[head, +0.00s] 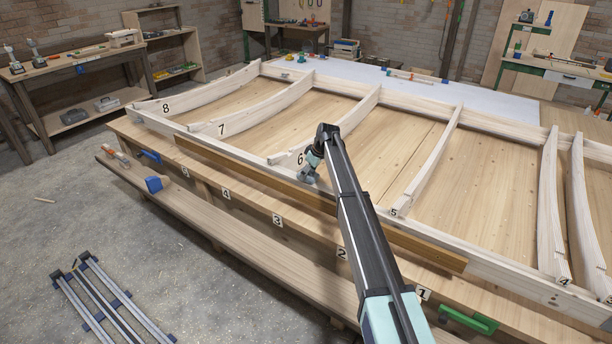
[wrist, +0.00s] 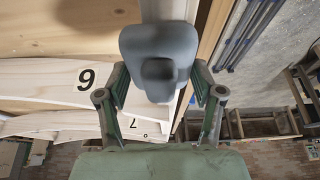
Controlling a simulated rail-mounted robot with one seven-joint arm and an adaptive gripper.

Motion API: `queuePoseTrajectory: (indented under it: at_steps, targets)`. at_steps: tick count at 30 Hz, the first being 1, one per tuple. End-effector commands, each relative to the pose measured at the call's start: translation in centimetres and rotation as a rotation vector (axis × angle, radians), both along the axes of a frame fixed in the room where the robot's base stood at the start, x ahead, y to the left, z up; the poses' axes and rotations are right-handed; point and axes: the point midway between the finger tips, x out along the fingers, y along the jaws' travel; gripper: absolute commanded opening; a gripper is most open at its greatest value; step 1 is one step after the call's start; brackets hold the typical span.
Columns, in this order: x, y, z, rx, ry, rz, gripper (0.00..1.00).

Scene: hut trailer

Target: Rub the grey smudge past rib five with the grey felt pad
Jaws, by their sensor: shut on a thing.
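The pad is blue-grey with rounded corners. The label 6 on rib six (wrist: 60,78) shows left of the pad. Rib five (head: 432,165) stands to the right of my arm in the head view. I cannot make out the grey smudge in either view.
Further ribs 7 (head: 265,108) and 8 (head: 205,92) stand to the left, and rib 4 (head: 549,210) to the right. A long brown strip (head: 250,175) lies along the bench front. A blue clamp (head: 154,184) and a green clamp (head: 468,319) sit along the bench.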

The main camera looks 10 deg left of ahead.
Motion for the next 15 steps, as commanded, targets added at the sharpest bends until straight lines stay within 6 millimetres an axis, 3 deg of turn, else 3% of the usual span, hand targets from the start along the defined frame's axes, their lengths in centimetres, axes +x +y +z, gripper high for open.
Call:
queuePoseTrajectory:
  at_steps: [5,8,15]
  targets:
    - [1.0,-0.5,0.5,0.000,0.000,0.001,0.34]
    - [1.0,-0.5,2.6,0.000,-0.002,0.000,0.34]
    - [1.0,-0.6,4.5,0.000,-0.001,0.000,0.34]
